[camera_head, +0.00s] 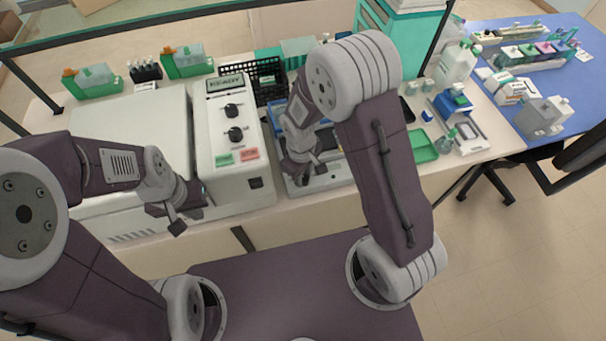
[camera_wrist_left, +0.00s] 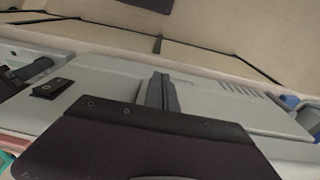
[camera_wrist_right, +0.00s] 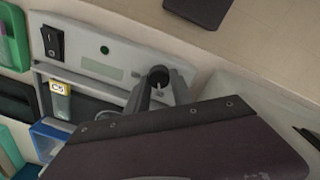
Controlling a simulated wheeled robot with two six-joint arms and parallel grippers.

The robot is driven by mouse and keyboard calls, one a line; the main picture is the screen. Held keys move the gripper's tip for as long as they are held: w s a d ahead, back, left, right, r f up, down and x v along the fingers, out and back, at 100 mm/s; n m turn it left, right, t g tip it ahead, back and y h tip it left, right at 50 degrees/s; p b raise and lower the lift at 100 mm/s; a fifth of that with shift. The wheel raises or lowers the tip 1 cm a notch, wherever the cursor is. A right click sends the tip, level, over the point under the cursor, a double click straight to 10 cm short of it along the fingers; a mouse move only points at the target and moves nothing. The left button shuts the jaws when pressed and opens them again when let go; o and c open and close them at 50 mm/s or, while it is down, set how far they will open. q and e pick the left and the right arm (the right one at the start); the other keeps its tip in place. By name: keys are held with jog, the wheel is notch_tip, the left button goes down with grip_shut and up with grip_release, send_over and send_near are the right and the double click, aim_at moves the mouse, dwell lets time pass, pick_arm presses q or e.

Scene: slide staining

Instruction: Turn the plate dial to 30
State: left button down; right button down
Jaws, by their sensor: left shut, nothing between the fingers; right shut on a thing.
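The plate is a low pale unit (camera_head: 332,180) with a front panel (camera_wrist_right: 85,35), at the bench front under my right gripper (camera_head: 302,178). Its round black dial (camera_wrist_right: 158,76) sits between the two fingers of my right gripper (camera_wrist_right: 160,85) in the right wrist view, and the fingers are shut on it. The dial's setting cannot be read. The dial is hidden in the head view. My left gripper (camera_head: 177,226) is shut and empty in front of the white machine; its fingers show together in the left wrist view (camera_wrist_left: 162,92).
The white machine (camera_head: 222,165) with a READY display and two black knobs stands left of the plate. The plate panel has a black rocker switch (camera_wrist_right: 53,42) and a green light (camera_wrist_right: 104,50). A green tray (camera_head: 422,147) lies to the right. Racks and a black basket stand behind.

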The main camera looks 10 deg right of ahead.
jog(key=shift+r+n, duration=0.1)
jog(key=shift+n, duration=0.2)
jog(key=n+p, duration=0.2)
jog(key=n, duration=0.1)
jog(key=shift+s+r+n+p, duration=0.1)
jog(key=shift+n+p, duration=1.45)
jog(key=shift+n, duration=1.05)
jog(key=c, duration=1.4)
grip_release()
jog(key=o, duration=0.3)
jog(key=shift+d, duration=0.15)
